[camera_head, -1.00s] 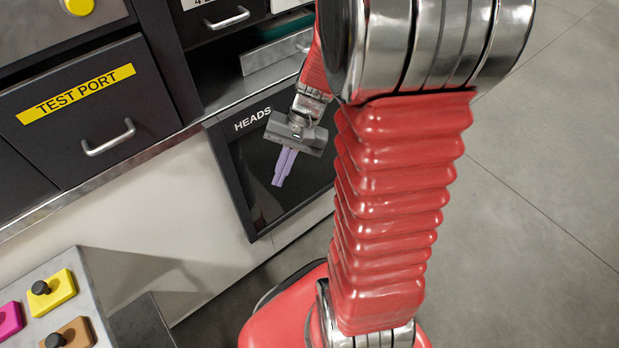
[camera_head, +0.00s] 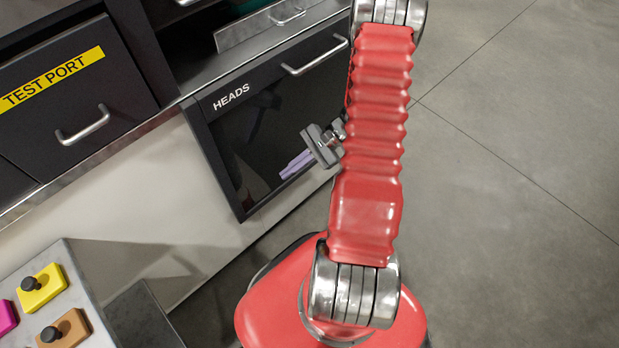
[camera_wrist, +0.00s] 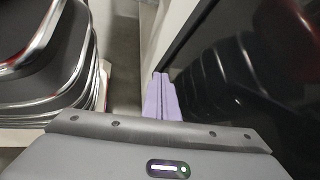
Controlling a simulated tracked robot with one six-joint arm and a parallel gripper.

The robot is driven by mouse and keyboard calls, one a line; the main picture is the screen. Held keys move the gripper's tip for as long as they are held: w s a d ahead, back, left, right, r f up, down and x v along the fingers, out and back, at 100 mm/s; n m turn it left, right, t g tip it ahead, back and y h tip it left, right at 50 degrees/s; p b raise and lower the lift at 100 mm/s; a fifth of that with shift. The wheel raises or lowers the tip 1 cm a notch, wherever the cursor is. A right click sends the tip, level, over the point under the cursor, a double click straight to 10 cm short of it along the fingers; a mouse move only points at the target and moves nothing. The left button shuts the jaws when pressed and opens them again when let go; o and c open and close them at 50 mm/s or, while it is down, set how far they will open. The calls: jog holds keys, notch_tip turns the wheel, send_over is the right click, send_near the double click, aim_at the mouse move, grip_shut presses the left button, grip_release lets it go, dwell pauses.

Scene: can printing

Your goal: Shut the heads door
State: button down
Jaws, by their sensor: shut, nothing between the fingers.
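The heads door (camera_head: 262,135) is a dark glossy panel with a white HEADS label, below the counter edge in the body view. Its silver bar handle (camera_head: 317,56) is near the top right. I cannot tell whether the door is fully flush or slightly ajar. My gripper (camera_head: 283,177) is shut and empty, with lilac fingers pointing down and left in front of the door's lower part. Contact with the door is unclear. In the wrist view the shut fingers (camera_wrist: 160,80) lie beside the dark, reflective door surface (camera_wrist: 250,65).
A test port drawer (camera_head: 75,100) with a silver handle is to the left. A grey console with coloured buttons, including a yellow one (camera_head: 42,290), stands at the lower left. My red arm covers the door's right side. Open grey floor (camera_head: 500,200) lies to the right.

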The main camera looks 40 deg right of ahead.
jog(key=w+d+f+m+t+h, duration=0.1)
jog(key=d+f+m+t, duration=0.35)
jog(key=f, duration=0.25)
jog(key=w+d+f+m+t+h, duration=0.1)
jog(key=w+d+f+m+t, duration=0.15)
jog(key=d+f+m, duration=0.4)
jog(key=s+d+f+m+t+h, duration=0.1)
jog(key=s+f+m+h, duration=0.2)
jog(key=f, duration=0.4)
jog(key=s+d+f+m+t+h, duration=0.2)
jog(key=s+f+m+h, duration=0.1)
jog(key=f, duration=0.5)
jog(key=shift+d+f+h, duration=0.2)
jog(key=shift+f+h, duration=0.05)
jog(key=shift+h, duration=0.65)
jog(key=w, duration=0.9)
jog(key=shift+w+a+r, duration=0.15)
jog(key=shift+r, duration=0.2)
jog(key=shift+r, duration=0.15)
